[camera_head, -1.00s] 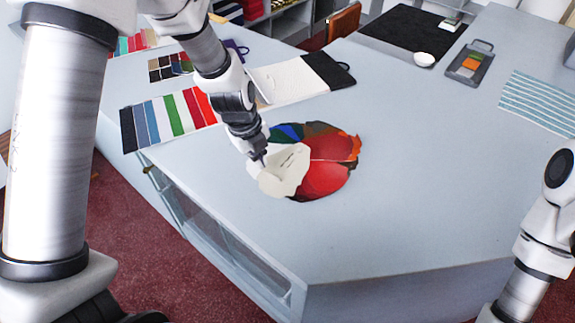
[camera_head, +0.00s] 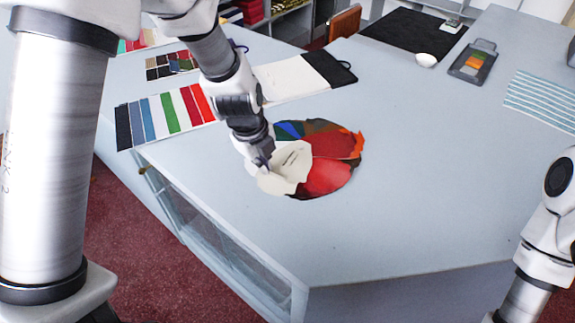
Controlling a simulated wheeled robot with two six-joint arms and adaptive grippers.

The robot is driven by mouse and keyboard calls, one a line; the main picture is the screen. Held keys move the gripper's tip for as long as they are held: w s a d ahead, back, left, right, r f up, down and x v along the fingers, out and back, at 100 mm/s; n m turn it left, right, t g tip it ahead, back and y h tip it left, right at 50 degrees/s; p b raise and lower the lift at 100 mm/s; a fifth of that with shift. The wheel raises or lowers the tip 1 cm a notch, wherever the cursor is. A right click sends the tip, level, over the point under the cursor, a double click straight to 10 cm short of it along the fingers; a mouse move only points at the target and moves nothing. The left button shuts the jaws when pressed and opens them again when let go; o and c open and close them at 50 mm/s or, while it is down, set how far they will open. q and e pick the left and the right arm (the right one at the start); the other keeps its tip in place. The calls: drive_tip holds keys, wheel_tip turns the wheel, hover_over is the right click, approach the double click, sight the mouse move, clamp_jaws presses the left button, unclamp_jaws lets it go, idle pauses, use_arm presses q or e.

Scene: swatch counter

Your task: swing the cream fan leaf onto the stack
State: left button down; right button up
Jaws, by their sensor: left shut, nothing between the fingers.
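The cream fan leaf (camera_head: 286,170) lies at the left side of a fan of coloured leaves on the counter. Red leaves (camera_head: 326,177) show to its right, and blue, green, brown and orange ones show behind it. My left gripper (camera_head: 263,167) is shut and empty, with its tips at the upper left part of the cream leaf. I cannot tell whether the tips touch it. Which leaves form the stack is not clear from this view. My right arm (camera_head: 548,235) shows at the right edge; its gripper is out of view.
A striped colour card (camera_head: 165,118) and a white board with a black end (camera_head: 295,80) lie behind the fan. The counter (camera_head: 420,200) right of the fan is clear.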

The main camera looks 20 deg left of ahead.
use_arm(q)
drive_tip(key=shift+d+f, duration=0.1)
drive_tip(key=shift+d, duration=0.15)
drive_tip(key=shift+s+n, duration=0.1)
drive_tip(key=shift+n, duration=0.2)
drive_tip(key=shift+s+d+f+n+b, duration=0.15)
drive_tip(key=shift+d+n+b, duration=0.25)
drive_tip(key=shift+b, duration=0.55)
drive_tip(key=shift+d+n+b, duration=0.3)
drive_tip(key=shift+d, duration=0.05)
drive_tip(key=shift+s+d+n, duration=0.15)
drive_tip(key=shift+d+n, duration=0.15)
drive_tip(key=shift+d+r, duration=0.1)
drive_tip(key=shift+r, duration=0.2)
